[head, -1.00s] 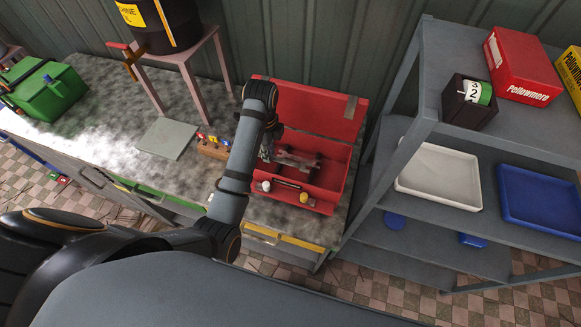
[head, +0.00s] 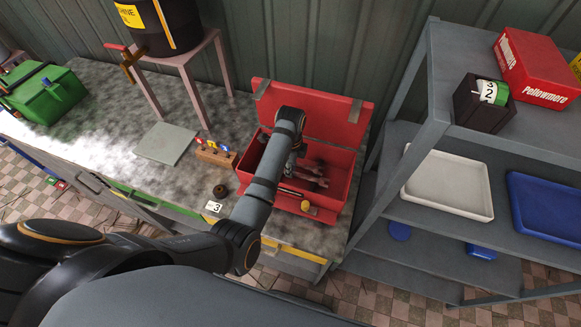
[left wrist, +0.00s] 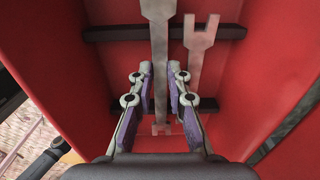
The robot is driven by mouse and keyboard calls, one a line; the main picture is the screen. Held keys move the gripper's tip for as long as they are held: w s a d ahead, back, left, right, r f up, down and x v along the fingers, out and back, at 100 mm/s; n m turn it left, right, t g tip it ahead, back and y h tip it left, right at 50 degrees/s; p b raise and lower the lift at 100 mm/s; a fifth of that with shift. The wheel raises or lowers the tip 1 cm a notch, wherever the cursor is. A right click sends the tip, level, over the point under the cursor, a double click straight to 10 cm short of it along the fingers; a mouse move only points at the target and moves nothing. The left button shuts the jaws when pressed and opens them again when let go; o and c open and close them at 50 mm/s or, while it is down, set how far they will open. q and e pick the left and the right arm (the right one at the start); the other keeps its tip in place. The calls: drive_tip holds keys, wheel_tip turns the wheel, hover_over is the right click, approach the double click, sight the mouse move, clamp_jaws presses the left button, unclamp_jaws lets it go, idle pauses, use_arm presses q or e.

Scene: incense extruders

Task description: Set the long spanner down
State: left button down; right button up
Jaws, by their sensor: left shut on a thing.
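The long spanner (left wrist: 159,60) is a grey metal bar running down the middle of the left wrist view, from the top edge to between my fingers. My left gripper (left wrist: 160,100) is shut on it, with a purple-lined finger on each side. In the head view my left gripper (head: 297,168) is inside the open red toolbox (head: 338,190), partly hidden by my own arm. A shorter open-ended spanner (left wrist: 201,45) lies just right of the long one. Whether the long spanner touches the dark crossbars is unclear. My right gripper is not in view.
Dark crossbars (left wrist: 115,33) span the toolbox, and its lid (head: 320,112) stands open behind. A wooden block with coloured handles (head: 215,153), a dark ring (head: 220,190) and a card marked 3 (head: 213,207) are left. A grey shelf unit (head: 440,125) stands close on the right.

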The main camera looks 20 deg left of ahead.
use_arm(q)
drive_tip(key=shift+f, duration=0.15)
drive_tip(key=c, duration=1.6)
unclamp_jaws()
drive_tip(key=shift+o, duration=0.2)
wheel_tip(320, 180, up, 5)
drive_tip(key=shift+w+r+b, duration=0.15)
drive_tip(key=shift+b, duration=0.25)
wheel_tip(320, 180, up, 7)
drive_tip(key=p, duration=0.3)
drive_tip(key=shift+p, duration=0.35)
